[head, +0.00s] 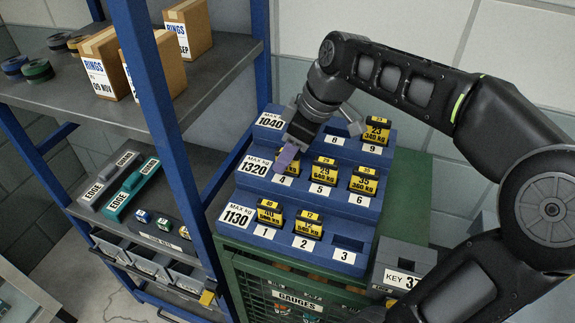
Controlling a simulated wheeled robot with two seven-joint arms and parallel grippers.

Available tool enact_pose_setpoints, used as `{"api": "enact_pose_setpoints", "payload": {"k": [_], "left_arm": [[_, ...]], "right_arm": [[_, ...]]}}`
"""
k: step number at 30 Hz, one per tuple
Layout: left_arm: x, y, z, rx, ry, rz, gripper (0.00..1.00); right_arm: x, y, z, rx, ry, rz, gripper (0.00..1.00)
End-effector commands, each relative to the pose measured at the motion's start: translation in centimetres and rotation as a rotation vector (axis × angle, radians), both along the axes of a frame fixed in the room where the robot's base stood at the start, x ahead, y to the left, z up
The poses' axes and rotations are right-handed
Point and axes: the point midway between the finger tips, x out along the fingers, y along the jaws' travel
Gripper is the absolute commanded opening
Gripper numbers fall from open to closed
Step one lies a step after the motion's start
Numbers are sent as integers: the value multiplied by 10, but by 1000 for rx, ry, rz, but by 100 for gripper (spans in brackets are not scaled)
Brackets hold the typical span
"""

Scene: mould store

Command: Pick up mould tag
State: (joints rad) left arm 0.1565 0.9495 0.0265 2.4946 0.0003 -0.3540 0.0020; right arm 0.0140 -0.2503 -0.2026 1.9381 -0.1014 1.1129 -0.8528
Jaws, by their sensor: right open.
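Several yellow-and-black mould tags stand in a blue three-step rack (232,196). On the bottom step, one tag (269,212) is at slot 1 and one (309,225) at slot 2. On the middle step, tags are at slot 4 (292,168), slot 5 (323,171) and slot 6 (364,180). A tag (377,131) is at slot 9 on the top step. My right gripper (316,138) is open over the rack's left middle and top steps. A purple piece at its tip partly covers the slot 4 tag. I cannot tell whether it touches the tag.
Slot 3 looks empty; the gripper hides part of the top step. The rack stands on a green cabinet (418,215), with a grey key box (404,262) at right. A blue-post shelf (160,110) at left holds cardboard boxes (188,28) and edge cases (132,190).

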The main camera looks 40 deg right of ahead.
Motion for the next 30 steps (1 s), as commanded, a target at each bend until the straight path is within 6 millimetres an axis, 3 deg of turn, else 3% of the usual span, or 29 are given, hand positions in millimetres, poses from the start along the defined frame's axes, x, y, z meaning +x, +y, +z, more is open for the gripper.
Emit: {"api": "enact_pose_setpoints", "payload": {"k": [9,24,30], "left_arm": [[0,0,0,0,0,0,36],[0,0,0,0,0,0,36],[0,0,0,0,0,0,36]], "right_arm": [[0,0,0,0,0,0,42],[0,0,1,0,0,0,2],[0,0,1,0,0,0,0]]}}
